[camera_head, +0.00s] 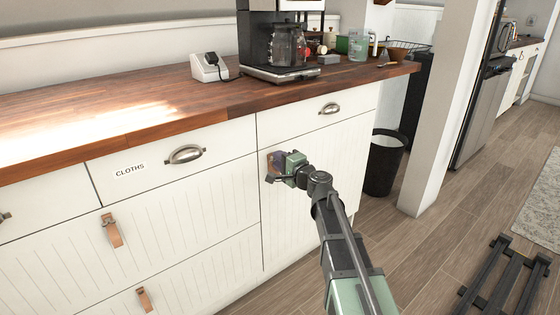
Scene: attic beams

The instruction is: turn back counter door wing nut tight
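The counter door (335,165) is the cream panel below the right-hand drawer, and it stands closed. At its upper left edge is a small brown and purplish piece (276,159), partly covered by my gripper. I cannot make out a wing nut's shape there. My gripper (272,170) is right at this piece, with one dark finger showing below it. The other finger is hidden, so I cannot tell whether the gripper is open or shut, or whether it touches the piece.
The wooden countertop (120,123) overhangs the drawers. A coffee maker (283,45) and a small white device (209,67) stand on it. A dark bin (384,165) stands right of the cabinet, beside a white post (445,110). Bare floor lies in front of the cabinet.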

